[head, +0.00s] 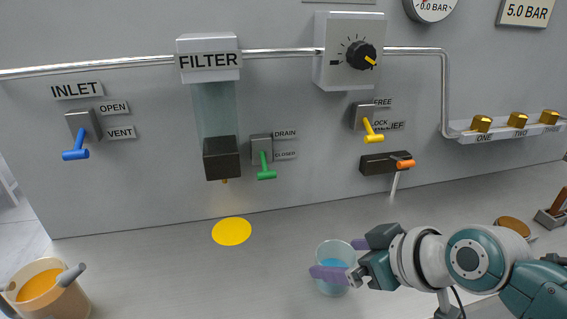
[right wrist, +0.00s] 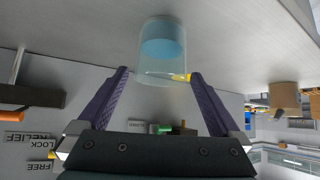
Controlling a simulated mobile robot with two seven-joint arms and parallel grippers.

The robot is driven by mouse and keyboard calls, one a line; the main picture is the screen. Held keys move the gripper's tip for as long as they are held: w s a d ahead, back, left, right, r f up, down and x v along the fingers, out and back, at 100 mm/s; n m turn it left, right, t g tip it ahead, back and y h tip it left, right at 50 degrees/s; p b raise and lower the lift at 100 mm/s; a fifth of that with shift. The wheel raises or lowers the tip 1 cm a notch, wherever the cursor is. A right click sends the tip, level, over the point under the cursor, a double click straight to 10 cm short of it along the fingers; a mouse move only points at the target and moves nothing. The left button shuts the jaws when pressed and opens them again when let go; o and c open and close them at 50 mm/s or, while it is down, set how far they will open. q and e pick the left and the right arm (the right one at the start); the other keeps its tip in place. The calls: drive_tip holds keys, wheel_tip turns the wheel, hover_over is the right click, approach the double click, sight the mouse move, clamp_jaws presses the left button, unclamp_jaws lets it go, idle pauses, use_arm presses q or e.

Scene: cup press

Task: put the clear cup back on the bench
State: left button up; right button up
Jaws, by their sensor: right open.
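The clear cup (head: 335,252) stands upright on the grey bench (head: 180,275), with blue liquid in its lower part. It also shows in the right wrist view (right wrist: 162,62), just ahead of my fingertips. My right gripper (head: 343,259) is open at the cup, with one purple finger crossing in front of it in the head view and the other at its right rear side. In the right wrist view the fingers (right wrist: 159,73) are spread wider than the cup, and contact is not visible. My left gripper is not in view.
A yellow disc (head: 231,231) lies on the bench left of the cup. A tan bucket (head: 68,302) with orange contents stands at the front left. The panel behind carries a filter (head: 222,158), levers and a dial (head: 360,55).

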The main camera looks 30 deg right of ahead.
drive_tip(key=p+v, duration=0.2)
drive_tip(key=v, duration=0.7)
drive_tip(key=s+a+r+g, duration=0.2)
drive_tip(key=s+a, duration=0.1)
drive_tip(key=s, duration=0.3)
drive_tip(key=s+a+r+g+h, duration=0.1)
drive_tip(key=s+a+r+g, duration=0.1)
drive_tip(key=s, duration=0.4)
drive_tip(key=shift+s+a+g, duration=0.4)
drive_tip(key=shift+a+g, duration=0.4)
drive_tip(key=shift+a, duration=0.45)
wheel_tip(320, 180, up, 39)
drive_tip(key=p, duration=3.9)
drive_tip(key=shift+f, duration=0.1)
